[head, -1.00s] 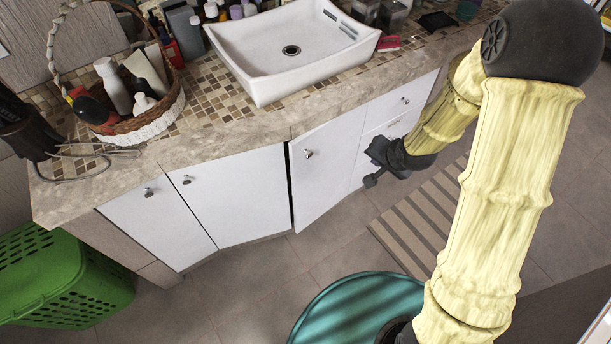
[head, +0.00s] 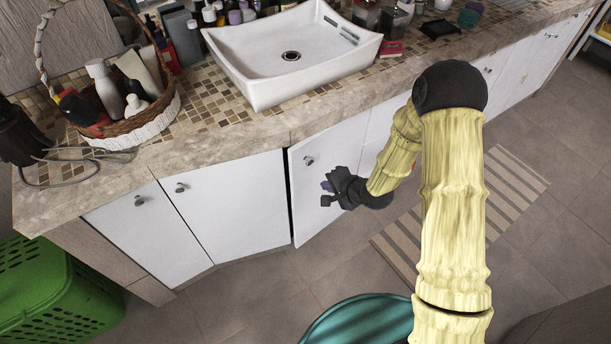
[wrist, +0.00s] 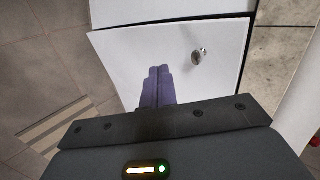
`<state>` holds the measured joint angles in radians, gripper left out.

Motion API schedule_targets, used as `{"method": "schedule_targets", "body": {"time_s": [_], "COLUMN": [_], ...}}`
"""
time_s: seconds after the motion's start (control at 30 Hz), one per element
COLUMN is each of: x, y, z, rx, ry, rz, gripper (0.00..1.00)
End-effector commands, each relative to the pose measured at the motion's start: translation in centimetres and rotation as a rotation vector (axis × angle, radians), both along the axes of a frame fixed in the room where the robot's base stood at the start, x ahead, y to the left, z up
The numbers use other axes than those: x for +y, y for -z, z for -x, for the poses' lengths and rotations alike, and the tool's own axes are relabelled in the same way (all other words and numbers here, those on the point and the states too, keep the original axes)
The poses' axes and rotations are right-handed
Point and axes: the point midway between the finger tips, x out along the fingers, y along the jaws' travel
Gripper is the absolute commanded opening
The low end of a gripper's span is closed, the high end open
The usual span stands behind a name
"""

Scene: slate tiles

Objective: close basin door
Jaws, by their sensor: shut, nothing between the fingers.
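The basin door (head: 314,170) is the white cabinet door with a round metal knob below the sink. It stands slightly ajar, with a dark gap along its left edge. My gripper (head: 326,193) is shut and empty, in front of the door just below and right of the knob (head: 308,161). In the wrist view the closed purple fingers (wrist: 158,84) point at the white door face (wrist: 135,60), with the knob (wrist: 198,57) to their right. I cannot tell whether the fingertips touch the door.
The white basin (head: 290,60) sits on the tiled counter (head: 230,140) with a wicker basket (head: 140,130) of bottles at left. Closed white doors (head: 230,205) are left of the ajar door. A green crate (head: 60,300) and striped mat (head: 460,215) are on the floor.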

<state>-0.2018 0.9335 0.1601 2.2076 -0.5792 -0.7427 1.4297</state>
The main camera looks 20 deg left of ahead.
Motion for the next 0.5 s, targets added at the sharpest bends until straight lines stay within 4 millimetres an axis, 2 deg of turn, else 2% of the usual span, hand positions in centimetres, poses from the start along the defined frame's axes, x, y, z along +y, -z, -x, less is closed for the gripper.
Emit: {"method": "schedule_targets", "body": {"time_s": [0.5], "x": [5.4], "y": [6.1], "z": [-3.5], "rx": [0.0], "ry": [-0.004], "rz": [0.001], "gripper": [0.0]}}
